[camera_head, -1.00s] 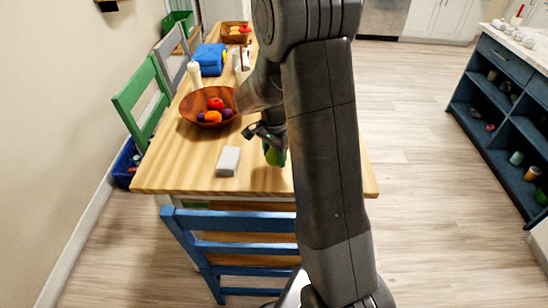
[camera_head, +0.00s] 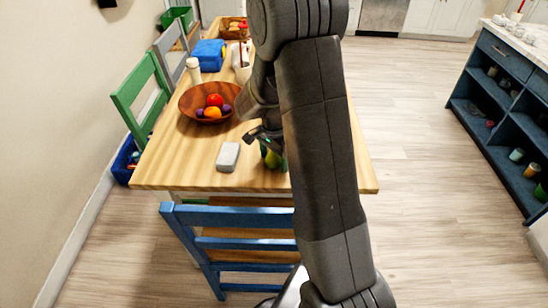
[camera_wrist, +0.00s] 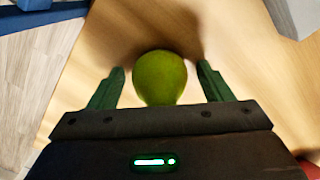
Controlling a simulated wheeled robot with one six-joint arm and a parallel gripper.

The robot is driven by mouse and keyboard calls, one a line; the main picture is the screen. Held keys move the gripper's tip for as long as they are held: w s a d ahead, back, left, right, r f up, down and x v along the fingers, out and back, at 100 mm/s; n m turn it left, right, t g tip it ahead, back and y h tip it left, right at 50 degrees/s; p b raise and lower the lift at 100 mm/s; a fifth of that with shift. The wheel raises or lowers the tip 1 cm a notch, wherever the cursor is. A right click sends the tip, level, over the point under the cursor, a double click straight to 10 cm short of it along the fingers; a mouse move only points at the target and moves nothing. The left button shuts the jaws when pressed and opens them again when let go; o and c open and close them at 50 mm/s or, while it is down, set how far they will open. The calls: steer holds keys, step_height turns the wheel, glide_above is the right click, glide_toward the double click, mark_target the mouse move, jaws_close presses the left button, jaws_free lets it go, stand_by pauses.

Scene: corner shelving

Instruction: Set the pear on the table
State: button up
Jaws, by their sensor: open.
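The green pear (camera_wrist: 160,80) is between the two fingers of my gripper (camera_wrist: 160,68) in the wrist view, with a visible gap on each side. My gripper is open, and its dark green fingers stand apart from the pear. In the head view the pear (camera_head: 272,159) is at the near part of the wooden table (camera_head: 200,168), partly hidden by my gripper and arm. It appears to rest on the tabletop, though its contact point is hard to see.
A grey-white block (camera_head: 228,157) lies left of the pear. A brown bowl (camera_head: 187,108) with fruit stands farther back, near a white bottle (camera_head: 194,70) and a blue item (camera_head: 209,53). A blue chair (camera_head: 235,219) is at the near edge.

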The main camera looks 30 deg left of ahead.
step_height(320, 180, up, 12)
steer(key=shift+r+p, duration=0.15)
steer(key=shift+p, duration=0.25)
steer(key=shift+c, duration=0.4)
